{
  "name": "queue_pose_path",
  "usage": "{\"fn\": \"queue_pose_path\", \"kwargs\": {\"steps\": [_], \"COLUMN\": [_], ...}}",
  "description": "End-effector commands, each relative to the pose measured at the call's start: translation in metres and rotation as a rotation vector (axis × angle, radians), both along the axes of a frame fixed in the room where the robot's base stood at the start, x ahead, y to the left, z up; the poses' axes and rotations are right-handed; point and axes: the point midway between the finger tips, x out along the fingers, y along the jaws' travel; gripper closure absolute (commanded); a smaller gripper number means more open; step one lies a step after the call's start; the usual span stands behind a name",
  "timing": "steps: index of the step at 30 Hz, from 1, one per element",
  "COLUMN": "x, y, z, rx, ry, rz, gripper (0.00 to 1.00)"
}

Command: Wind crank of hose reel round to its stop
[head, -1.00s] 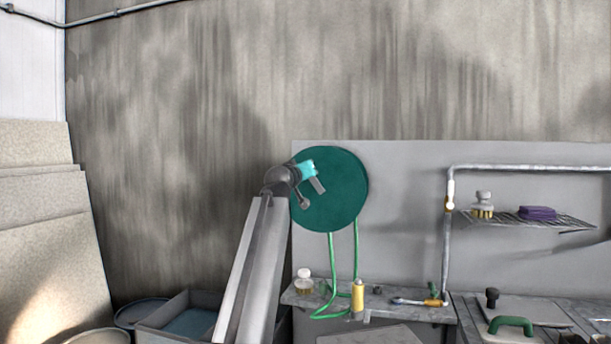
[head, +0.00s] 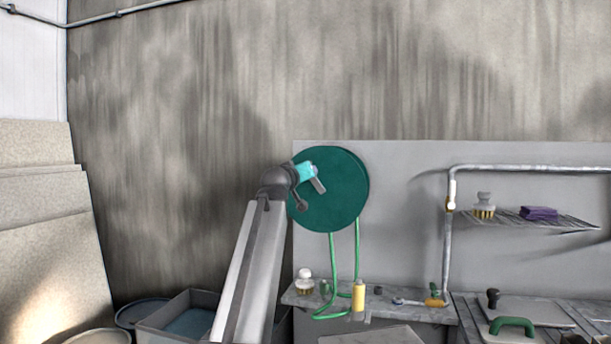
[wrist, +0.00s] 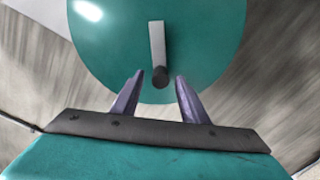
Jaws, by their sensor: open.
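The hose reel (head: 340,210) is a dark green disc on the grey back panel, with a green hose hanging below it. It fills the top of the wrist view (wrist: 100,50). Its crank is a pale grey bar (wrist: 157,42) with a dark knob (wrist: 160,77) at its lower end. The crank points down in the wrist view; I cannot make it out in the head view, where my arm covers part of the disc. My gripper (head: 320,186) is open in front of the reel. In the wrist view its fingertips (wrist: 159,75) stand either side of the knob, with gaps visible.
A grey bench (head: 385,312) below holds a yellow bottle (head: 358,296) and a white-topped brush (head: 304,281). A metal pipe (head: 446,245) rises at right beside a wire shelf (head: 560,221). The wall space above the reel is clear.

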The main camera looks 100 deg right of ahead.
Motion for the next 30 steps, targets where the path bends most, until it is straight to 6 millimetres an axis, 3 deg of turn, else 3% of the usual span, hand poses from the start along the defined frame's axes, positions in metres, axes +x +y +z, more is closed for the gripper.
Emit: {"fn": "queue_pose_path", "kwargs": {"steps": [21, 30], "x": [0.040, 0.050], "y": [0.079, 0.098], "z": [-0.001, -0.001], "rx": [-0.001, 0.000], "ry": [-0.001, -0.001], "rz": [0.001, 0.002], "gripper": [0.60, 0.60]}}
